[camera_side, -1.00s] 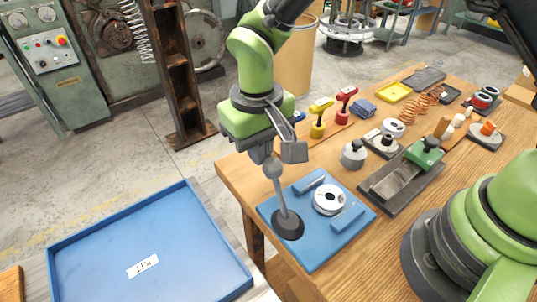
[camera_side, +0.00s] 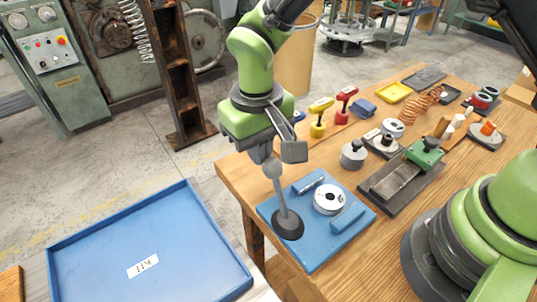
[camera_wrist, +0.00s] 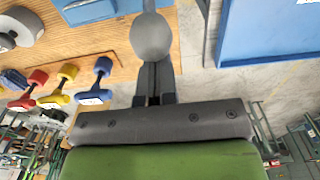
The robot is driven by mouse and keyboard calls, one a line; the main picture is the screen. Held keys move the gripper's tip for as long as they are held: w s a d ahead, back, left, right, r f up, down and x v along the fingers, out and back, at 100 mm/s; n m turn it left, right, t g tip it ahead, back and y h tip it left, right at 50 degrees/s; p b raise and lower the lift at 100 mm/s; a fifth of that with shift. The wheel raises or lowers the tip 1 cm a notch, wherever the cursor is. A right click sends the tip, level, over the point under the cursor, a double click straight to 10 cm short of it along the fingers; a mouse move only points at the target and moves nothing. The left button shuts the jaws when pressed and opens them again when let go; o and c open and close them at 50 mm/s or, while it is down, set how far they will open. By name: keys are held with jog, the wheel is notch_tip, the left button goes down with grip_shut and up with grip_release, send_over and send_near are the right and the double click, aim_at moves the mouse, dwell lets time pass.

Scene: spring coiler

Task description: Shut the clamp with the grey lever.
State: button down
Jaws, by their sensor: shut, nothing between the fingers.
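My gripper (camera_side: 276,158) is just above the knob, fingers shut and empty. In the wrist view the fingers (camera_wrist: 153,80) end at the knob; I cannot tell whether they touch it.
A blue KIT tray (camera_side: 195,272) lies left of the wooden table. Yellow (camera_side: 318,125), red (camera_side: 343,110) and blue-handled pieces stand behind the plate. A grey weight (camera_side: 353,154) and a green-clamped fixture (camera_side: 405,175) are to the right. Free floor lies between tray and table.

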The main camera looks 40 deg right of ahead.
aim_at(277, 166)
jog(key=shift+s, duration=0.1)
dwell(0.3)
jog(key=shift+s+r, duration=0.25)
jog(key=shift+s, duration=0.75)
jog(key=shift+s+r, duration=0.2)
jog(key=shift+s, duration=0.55)
jog(key=shift+s, duration=0.85)
